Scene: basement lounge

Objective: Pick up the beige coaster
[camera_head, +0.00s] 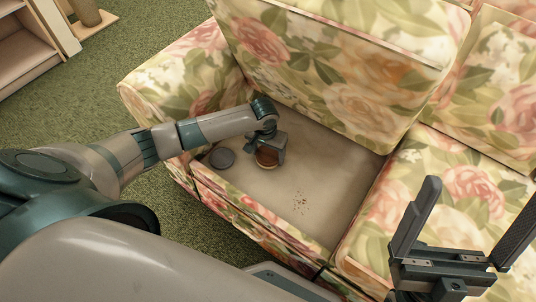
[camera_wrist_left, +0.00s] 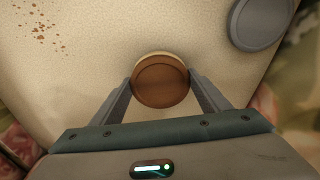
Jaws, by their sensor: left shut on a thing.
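My left gripper (camera_head: 267,152) points down over the open seat base of the sofa. It is shut on a round brown coaster (camera_wrist_left: 161,82), with a finger at each side of it. A beige coaster (camera_wrist_left: 161,55) shows as a pale rim just past the brown one, mostly hidden beneath it; I cannot tell whether the two touch. In the head view the brown coaster (camera_head: 267,155) is partly hidden by the gripper. My right gripper (camera_head: 468,215) is open and empty at the lower right, in front of the sofa.
A dark grey coaster (camera_head: 222,157) lies left of the left gripper on the sofa's bare seat base (camera_head: 335,190). Brown crumbs (camera_head: 299,201) are scattered to the right. A floral cushion (camera_head: 320,65) leans behind; the floral armrest (camera_head: 185,75) stands at left.

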